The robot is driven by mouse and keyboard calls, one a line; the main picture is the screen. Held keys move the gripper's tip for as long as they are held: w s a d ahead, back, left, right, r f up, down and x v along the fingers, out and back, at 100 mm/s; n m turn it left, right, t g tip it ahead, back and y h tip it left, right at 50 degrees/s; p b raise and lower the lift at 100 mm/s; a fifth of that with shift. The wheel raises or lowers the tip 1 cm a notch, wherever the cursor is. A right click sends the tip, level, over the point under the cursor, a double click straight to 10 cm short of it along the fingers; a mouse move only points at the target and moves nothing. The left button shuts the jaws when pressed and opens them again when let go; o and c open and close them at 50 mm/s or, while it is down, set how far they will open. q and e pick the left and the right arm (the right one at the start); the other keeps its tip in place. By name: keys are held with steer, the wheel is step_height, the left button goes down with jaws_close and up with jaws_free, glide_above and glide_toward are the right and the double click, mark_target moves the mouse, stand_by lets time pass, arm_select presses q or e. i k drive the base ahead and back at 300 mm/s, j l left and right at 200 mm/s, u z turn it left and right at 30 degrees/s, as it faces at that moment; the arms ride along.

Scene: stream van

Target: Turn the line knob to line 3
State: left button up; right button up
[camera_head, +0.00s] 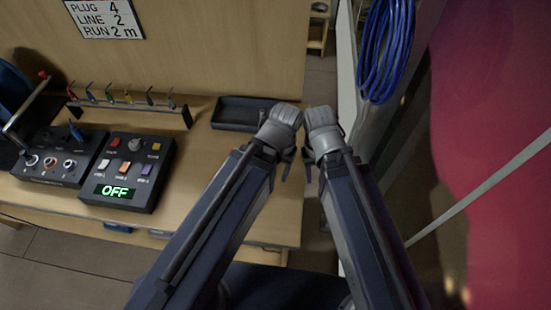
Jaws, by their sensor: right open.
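A dark control box (128,171) stands on the wooden bench at the left. It has a grey round knob (134,144) near its top, a red and a yellow button beside it, white, orange and purple buttons below, and a green display reading OFF. Its small labels are unreadable, so I cannot tell the knob's setting. My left gripper (286,165) hangs past the bench's right end, apart from the box, its fingers mostly hidden by its wrist. My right gripper (313,165) is beside it, open and empty, away from the bench.
A second dark box (56,159) with several ringed round fittings sits left of the control box. Behind are a rack (128,108) of coloured plugs and a black tray (241,113). A wall sign (104,19) reads PLUG 4, LINE 2, RUN 2 m. Blue cable (386,50) hangs at right.

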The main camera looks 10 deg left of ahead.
mark_target(133, 145)
steer(key=k+j+u, duration=0.35)
steer(key=j+u, duration=0.15)
steer(key=k+j+u, duration=0.25)
steer(key=j+u, duration=0.25)
steer(key=j, duration=0.2)
steer(key=i+j+z, duration=0.3)
steer(key=z, duration=0.15)
steer(key=i+j+z, duration=0.25)
steer(key=j+z, duration=0.2)
steer(key=l, duration=0.1)
